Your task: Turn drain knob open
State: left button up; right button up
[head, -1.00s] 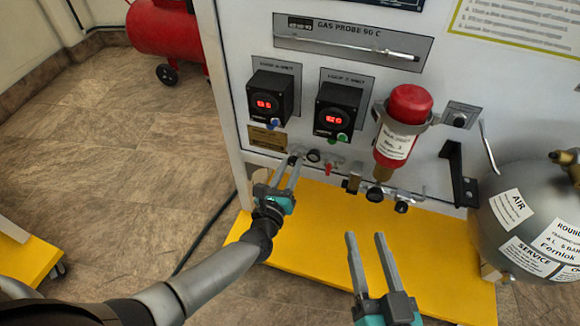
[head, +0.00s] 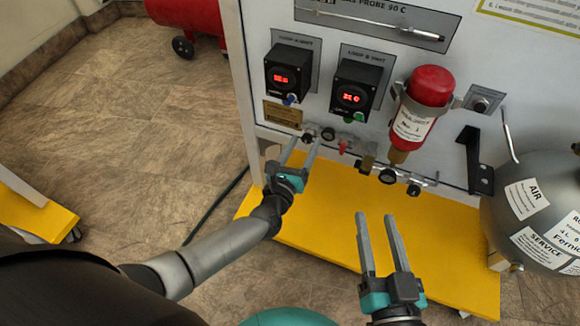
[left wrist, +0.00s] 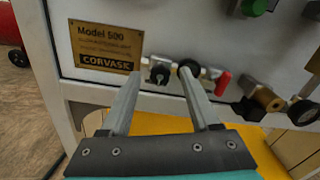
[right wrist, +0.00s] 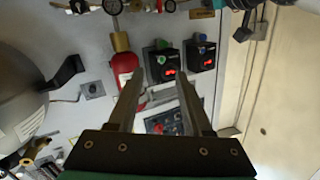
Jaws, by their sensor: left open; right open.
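A row of small fittings runs along the panel's lower edge. At its left end are a small black knob (left wrist: 159,75), a second black knob (head: 328,133) and a red lever (head: 343,146). I cannot tell which is the drain knob. My left gripper (head: 303,141) is open, its fingertips around the leftmost knob in the left wrist view; contact is unclear. My right gripper (head: 376,216) is open and empty above the yellow base.
A red-topped filter bottle (head: 423,100) and two black controllers, left (head: 288,70) and right (head: 353,88), are on the panel above. A grey tank (head: 540,215) stands at right. The yellow base (head: 320,240) lies below. Bare floor is at left.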

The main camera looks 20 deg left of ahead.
pick_arm(q)
jog(key=shift+s, duration=0.5)
jog(key=s+p, duration=0.3)
jog(key=s, duration=1.1)
jog(key=shift+a, duration=0.25)
pick_arm(e)
jog(key=shift+w+d+f+n+g+h, duration=0.15)
jog(key=shift+d+f+g+h, duration=0.35)
jog(key=shift+d+g, duration=0.45)
jog(key=shift+s+d+f+n+g+h, duration=0.1)
jog(key=shift+d+f+g+h, duration=0.5)
jog(key=shift+g, duration=0.45)
jog(key=shift+w+d+f+n+g+h, duration=0.15)
jog(key=shift+d+f+g+h, duration=0.2)
jog(key=shift+d+g, duration=0.65)
pick_arm(q)
jog(key=shift+w, duration=0.1)
